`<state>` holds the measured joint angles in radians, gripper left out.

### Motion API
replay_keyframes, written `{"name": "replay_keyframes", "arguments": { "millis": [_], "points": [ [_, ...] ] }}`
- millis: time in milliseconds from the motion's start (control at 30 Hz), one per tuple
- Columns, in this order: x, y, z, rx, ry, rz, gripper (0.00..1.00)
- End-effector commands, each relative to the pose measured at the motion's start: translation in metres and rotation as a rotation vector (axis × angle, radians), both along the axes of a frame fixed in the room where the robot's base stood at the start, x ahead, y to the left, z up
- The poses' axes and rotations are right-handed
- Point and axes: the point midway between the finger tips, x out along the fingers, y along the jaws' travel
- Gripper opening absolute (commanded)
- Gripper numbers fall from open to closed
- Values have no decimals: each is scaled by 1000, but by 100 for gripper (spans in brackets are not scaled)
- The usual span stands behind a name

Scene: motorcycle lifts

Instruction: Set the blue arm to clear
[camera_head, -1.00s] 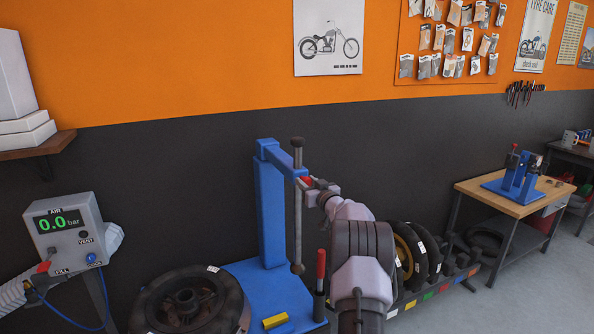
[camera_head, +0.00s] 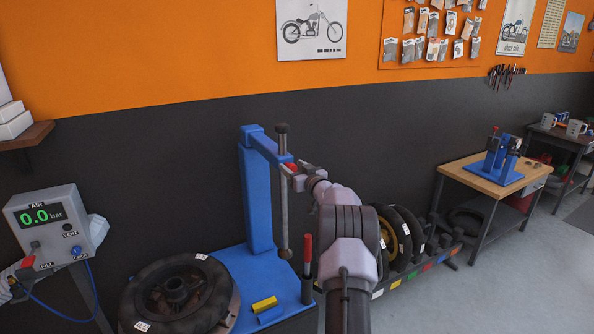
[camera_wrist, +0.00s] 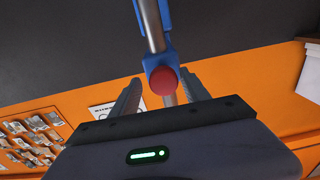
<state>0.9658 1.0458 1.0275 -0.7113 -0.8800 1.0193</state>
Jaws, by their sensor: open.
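The blue arm (camera_head: 268,147) reaches from the top of a blue column (camera_head: 257,200) on the tyre machine, toward the front right. My gripper (camera_head: 300,172) is at the arm's end. In the wrist view my gripper (camera_wrist: 160,82) is open, its two fingers on either side of the knob. I cannot tell whether they touch it. My arm hides part of the machine.
A wheel with tyre (camera_head: 180,295) lies left of the column. A red-handled lever (camera_head: 307,255) and a yellow block (camera_head: 264,304) are at the machine's front. An air box (camera_head: 48,225) stands left. Tyres (camera_head: 398,235) and a wooden bench (camera_head: 490,178) are right.

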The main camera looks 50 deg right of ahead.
Motion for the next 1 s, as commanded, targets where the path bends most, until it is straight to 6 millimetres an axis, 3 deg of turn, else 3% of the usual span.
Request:
{"name": "replay_keyframes", "arguments": {
  "millis": [167, 500, 633, 800, 1000],
  "points": [
    [-22, 7, 0, 2, 1, -2, 54],
    [-116, 44, 1, 0, 0, -5, 54],
    [-145, 55, 1, 0, -1, -5, 54],
    [-161, 62, 1, -1, -2, -4, 54],
    [-162, 62, 1, -1, -2, -3, 54]
  ]
}}
